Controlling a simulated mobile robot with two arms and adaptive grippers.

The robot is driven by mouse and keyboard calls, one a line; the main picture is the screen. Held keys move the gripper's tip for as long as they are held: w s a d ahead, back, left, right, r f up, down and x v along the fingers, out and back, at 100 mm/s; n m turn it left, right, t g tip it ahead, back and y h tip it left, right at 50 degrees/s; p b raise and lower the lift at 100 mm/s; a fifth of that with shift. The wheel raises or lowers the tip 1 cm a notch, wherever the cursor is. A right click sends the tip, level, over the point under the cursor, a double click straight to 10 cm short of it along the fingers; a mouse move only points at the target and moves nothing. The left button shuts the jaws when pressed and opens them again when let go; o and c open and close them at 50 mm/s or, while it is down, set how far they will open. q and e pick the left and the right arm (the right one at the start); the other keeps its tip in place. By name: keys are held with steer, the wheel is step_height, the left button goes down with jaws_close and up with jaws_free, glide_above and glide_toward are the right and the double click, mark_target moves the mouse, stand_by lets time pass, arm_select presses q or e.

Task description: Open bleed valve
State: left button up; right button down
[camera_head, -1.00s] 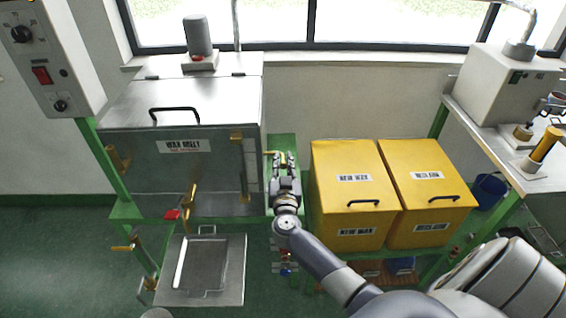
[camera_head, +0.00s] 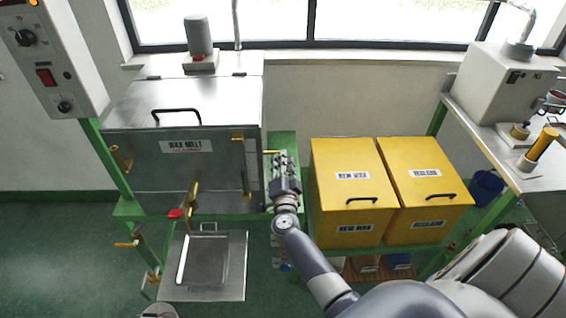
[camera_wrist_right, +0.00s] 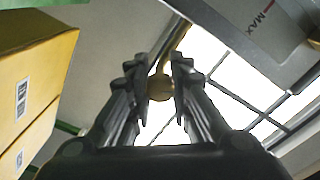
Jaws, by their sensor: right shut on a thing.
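The wax melt tank (camera_head: 185,175) is a metal box with a lid, on a green stand. A thin brass lever (camera_head: 271,152) sticks out at its right side, beside my right gripper (camera_head: 281,158). In the right wrist view, a round brass end (camera_wrist_right: 160,88) on a bent brass stem (camera_wrist_right: 183,38) sits between the fingers of my right gripper (camera_wrist_right: 160,92), which is shut on it. The fingers hide part of the lever in the head view. I cannot tell which fitting is the bleed valve. My left gripper is not in view.
Two yellow wax boxes (camera_head: 352,210) (camera_head: 428,200) stand close to the right of my right arm. A red-handled valve (camera_head: 176,214) is at the tank's front, above a metal tray (camera_head: 172,285). A control panel (camera_head: 55,60) is at upper left. A bench with a machine (camera_head: 500,90) is at right.

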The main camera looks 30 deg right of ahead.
steer(key=m+b, duration=0.1)
steer(key=m, duration=0.6)
steer(key=shift+d, duration=0.1)
stand_by(0.5)
steer(key=c, duration=1.4)
jaws_free()
steer(key=shift+v, duration=3.75)
